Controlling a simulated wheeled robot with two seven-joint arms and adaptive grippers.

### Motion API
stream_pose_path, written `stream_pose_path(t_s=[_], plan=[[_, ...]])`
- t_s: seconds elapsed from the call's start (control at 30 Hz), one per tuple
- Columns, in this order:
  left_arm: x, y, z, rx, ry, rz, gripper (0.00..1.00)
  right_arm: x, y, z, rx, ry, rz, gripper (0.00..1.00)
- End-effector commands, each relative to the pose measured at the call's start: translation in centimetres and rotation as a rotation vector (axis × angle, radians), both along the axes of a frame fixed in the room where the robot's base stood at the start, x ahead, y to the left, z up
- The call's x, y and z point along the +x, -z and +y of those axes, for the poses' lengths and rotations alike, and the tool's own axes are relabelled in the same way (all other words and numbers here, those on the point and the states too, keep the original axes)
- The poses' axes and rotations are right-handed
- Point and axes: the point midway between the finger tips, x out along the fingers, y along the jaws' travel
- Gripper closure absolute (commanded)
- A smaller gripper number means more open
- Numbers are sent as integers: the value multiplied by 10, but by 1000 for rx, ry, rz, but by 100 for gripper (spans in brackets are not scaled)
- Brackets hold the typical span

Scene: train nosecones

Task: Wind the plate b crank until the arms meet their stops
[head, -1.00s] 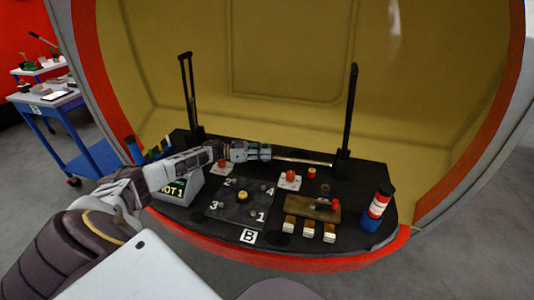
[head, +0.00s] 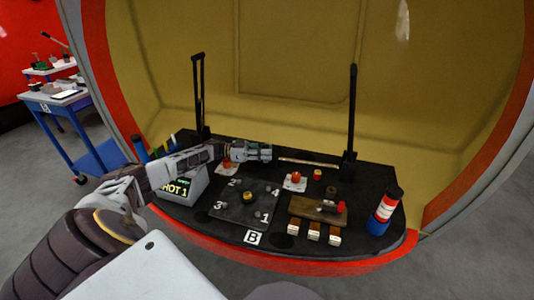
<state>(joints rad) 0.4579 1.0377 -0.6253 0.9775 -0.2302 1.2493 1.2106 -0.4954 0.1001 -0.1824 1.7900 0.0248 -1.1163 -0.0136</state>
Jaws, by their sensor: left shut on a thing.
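My left gripper (head: 262,152) reaches in from the left over the back of the black plate (head: 300,241), which has a white B label (head: 253,238) at its front edge. It is shut on what seems to be the plate B crank, whose handle the fingers hide. A thin brass-coloured rod (head: 308,162) runs from near the fingertips toward the right post. Two black arms stand about upright, a slotted left one (head: 198,95) and a right one (head: 352,110). I cannot tell whether they touch stops. My right gripper is not in view.
A grey square with numbered corners (head: 240,213), a wooden block (head: 318,209), red knob (head: 295,175) and a red, white and blue cylinder (head: 384,210) stand on the plate. A grey box (head: 183,184) is under my arm. A blue cart (head: 65,110) stands left.

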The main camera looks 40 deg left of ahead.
Motion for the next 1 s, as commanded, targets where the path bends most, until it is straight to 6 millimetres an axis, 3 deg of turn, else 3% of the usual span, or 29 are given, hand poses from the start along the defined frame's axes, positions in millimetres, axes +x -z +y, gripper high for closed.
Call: stream_pose_path(t_s=[0.03,0.53,0.57,0.7,1.0], plan=[[-2,1,8,6,-10,7,100,-1,0,0,0,0,1,41],[-3,1,11,8,-13,8,100,-3,1,0,0,1,5,41],[-3,1,11,8,-13,8,78,-3,1,0,0,1,5,41],[-2,1,9,7,-11,6,60,-3,1,0,0,2,5,41],[-1,0,6,4,-7,4,57,-3,1,0,1,2,6,41]])
